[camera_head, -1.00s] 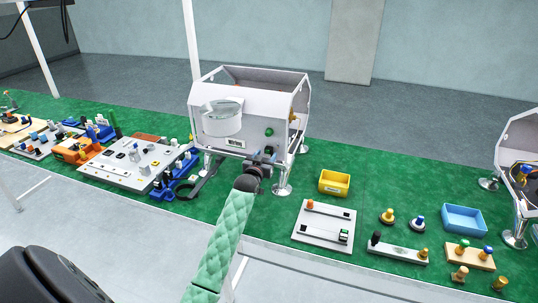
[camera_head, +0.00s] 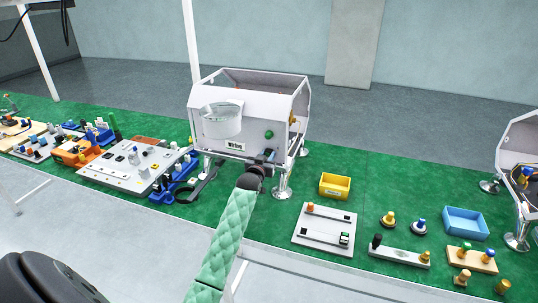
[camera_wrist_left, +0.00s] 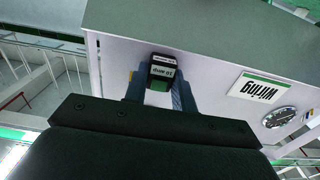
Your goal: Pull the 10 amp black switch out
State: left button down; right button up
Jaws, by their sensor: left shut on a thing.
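The black switch (camera_wrist_left: 162,74), with a label reading 10 amp and a green part, shows in the left wrist view between two blue-grey fingers. My left gripper (camera_wrist_left: 160,92) is shut on it, at the pale front panel (camera_wrist_left: 215,70) of the machine. Whether the switch still sits in the panel or is clear of it, I cannot tell. In the head view my left gripper (camera_head: 267,158) is at the lower right of the white machine's front (camera_head: 215,152), and the switch is mostly hidden there. My right gripper is not in view.
A round green part (camera_head: 268,134) sits on the panel just above the gripper, and a wiring label (camera_head: 235,147) to its left. A metal leg (camera_head: 283,182) stands close right. A yellow bin (camera_head: 335,186) and a grey board (camera_head: 325,225) lie further right on the green mat.

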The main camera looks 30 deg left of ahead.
pick_arm(q)
jog(key=shift+p+v, duration=0.7)
jog(key=shift+v, duration=0.55)
dwell(1.1)
jog(key=shift+p+v, duration=0.65)
jog(key=shift+v, duration=0.6)
jog(key=shift+s, duration=0.2)
jog(key=shift+p+v, duration=0.75)
jog(key=shift+v, duration=0.6)
